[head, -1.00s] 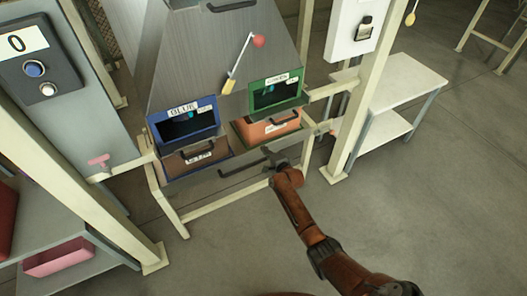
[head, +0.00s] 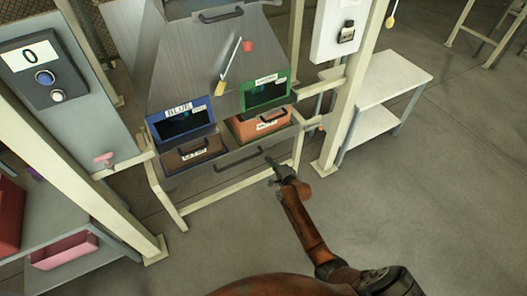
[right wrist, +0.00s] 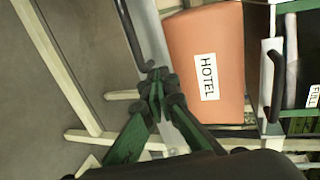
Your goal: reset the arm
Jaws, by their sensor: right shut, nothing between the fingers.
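My right gripper (head: 273,165) is in front of the lower right part of the sorting cabinet, by the grey lower panel with a long dark handle. In the right wrist view the right gripper (right wrist: 157,88) is shut and empty, its dark green fingers together. Beyond it are an orange drawer front labelled HOTEL (right wrist: 205,65) and a dark handle. In the head view that orange drawer (head: 262,124) is under the green-framed opening (head: 265,95). My left gripper is not in view.
A blue-framed opening (head: 185,123) and a brown drawer (head: 193,152) are on the cabinet's left. A button panel (head: 40,70) stands at far left, above a shelf with a pink bin (head: 64,250). A white table (head: 380,85) is at right. The floor at right is clear.

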